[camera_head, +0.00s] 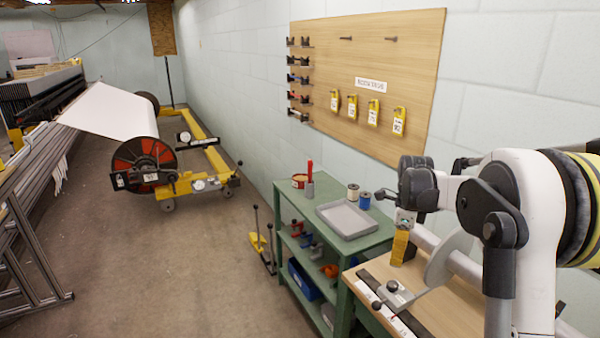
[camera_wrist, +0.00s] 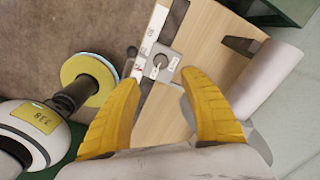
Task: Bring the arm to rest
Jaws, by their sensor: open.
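My arm reaches in from the right of the head view, over the wooden bench top (camera_head: 440,302). My gripper is open, with its two yellow fingers spread apart and nothing held between them in the wrist view (camera_wrist: 160,80). A grey block with small white labels (camera_wrist: 163,64) and a dark round knob lies on the bench beyond the fingertips. This block also shows in the head view (camera_head: 396,296), below and in front of the arm's end. I cannot tell the exact height of the fingers above the bench.
A green cart (camera_head: 352,243) bearing a grey tray (camera_head: 347,219) and spools stands left of the bench. A pegboard (camera_head: 375,75) with yellow tags hangs on the wall. A white roll (camera_wrist: 266,84) lies right of the fingers. Open floor (camera_head: 190,265) stretches left of the cart.

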